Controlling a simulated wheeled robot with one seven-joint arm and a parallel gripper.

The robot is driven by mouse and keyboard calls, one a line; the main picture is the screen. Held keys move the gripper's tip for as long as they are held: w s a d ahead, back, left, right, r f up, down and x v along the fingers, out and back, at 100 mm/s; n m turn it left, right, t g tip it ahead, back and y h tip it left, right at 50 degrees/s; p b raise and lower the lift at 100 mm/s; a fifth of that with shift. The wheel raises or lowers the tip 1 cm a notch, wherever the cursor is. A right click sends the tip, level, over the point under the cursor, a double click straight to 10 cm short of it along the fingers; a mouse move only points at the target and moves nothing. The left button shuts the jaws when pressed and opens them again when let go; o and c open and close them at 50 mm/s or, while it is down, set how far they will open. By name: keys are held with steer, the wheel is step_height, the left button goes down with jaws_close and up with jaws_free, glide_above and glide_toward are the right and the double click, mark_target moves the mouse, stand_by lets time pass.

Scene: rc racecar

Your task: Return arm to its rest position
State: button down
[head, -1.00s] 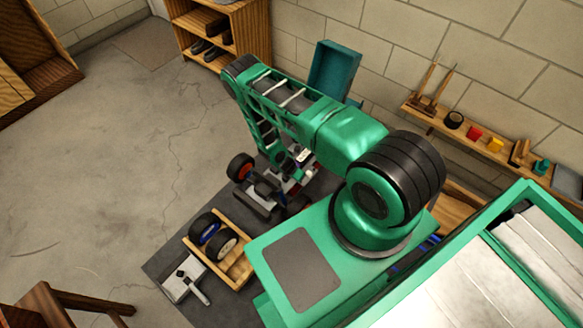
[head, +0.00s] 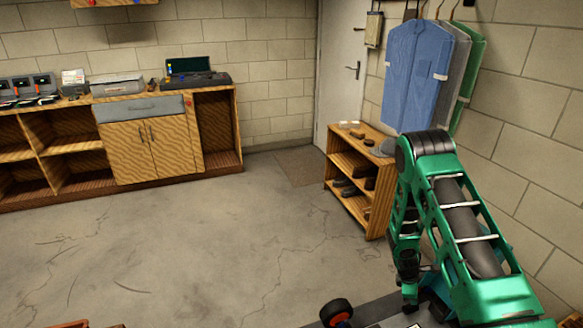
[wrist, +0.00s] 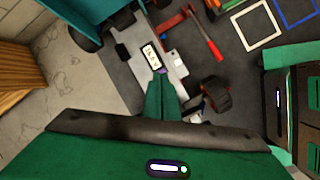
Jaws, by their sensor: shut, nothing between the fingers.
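My green arm stands at the right of the head view, bent at a black joint, its forearm hanging down. My gripper (head: 410,297) is at its lower end, small and partly hidden. In the wrist view the green fingers of my gripper (wrist: 163,97) are together with nothing between them. They point over the racecar (wrist: 172,66), a grey chassis with a white label and black wheels. In the head view one black wheel with an orange-red hub (head: 336,312) shows at the bottom edge; most of the car is cut off or hidden.
A wooden shoe shelf (head: 362,190) stands just left of my arm, with hanging coats (head: 418,68) above it. A wooden workbench (head: 135,135) lines the far wall. The concrete floor between is clear. A red-handled tool (wrist: 203,37) lies on the dark mat beside the car.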

steer(key=s+d+r+m, duration=0.1)
steer(key=s+r+m, duration=0.2)
steer(key=r, duration=0.8)
steer(key=s+d+r+m+g+y, duration=0.1)
steer(key=s+r+m, duration=0.25)
steer(key=r, duration=0.65)
steer(key=s+d+r+m, duration=0.1)
steer(key=s+r+m, duration=0.25)
steer(key=r, duration=0.75)
steer(key=s+a+r+m+y, duration=0.1)
steer(key=s+a+r+m, duration=0.1)
steer(key=s+r, duration=0.3)
steer(key=s+a+r+m+y, duration=0.1)
steer(key=s+r+m, duration=0.4)
steer(key=s, duration=0.7)
steer(key=s+a+r+m+y, duration=0.1)
steer(key=s+a+r+m, duration=0.2)
steer(key=s+r, duration=0.2)
steer(key=s, duration=0.3)
steer(key=shift+s+a+r+m, duration=0.15)
steer(key=shift+s+a+m, duration=0.1)
steer(key=shift+a+m, duration=0.05)
